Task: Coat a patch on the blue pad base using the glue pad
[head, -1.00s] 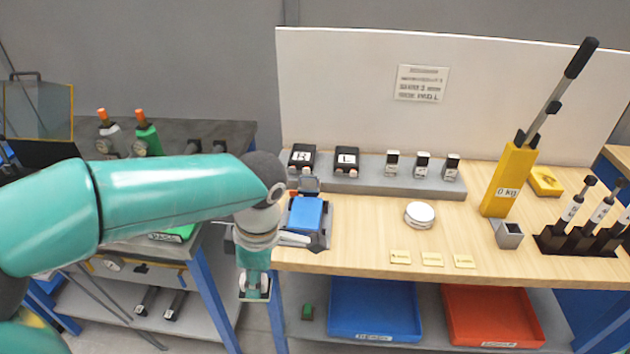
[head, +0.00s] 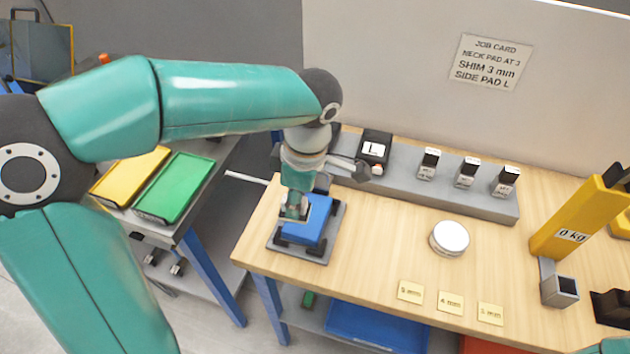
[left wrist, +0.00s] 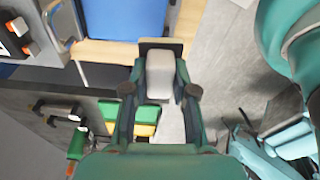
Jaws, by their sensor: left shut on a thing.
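The blue pad base (head: 318,222) sits in a dark fixture (head: 327,252) at the table's near left corner. My left gripper (head: 293,212) points down at its left side and covers part of it. I cannot tell whether they touch. In the left wrist view my left gripper (left wrist: 158,85) is shut on a pale grey block (left wrist: 160,72) with a dark plate at its end. I take this to be the glue pad; its working face is hidden. My right gripper is not in view.
A round white-topped tin (head: 450,238) and yellow shim cards (head: 411,291) lie on the table. A side bench has yellow and green trays (head: 175,187). Table between fixture and tin is clear.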

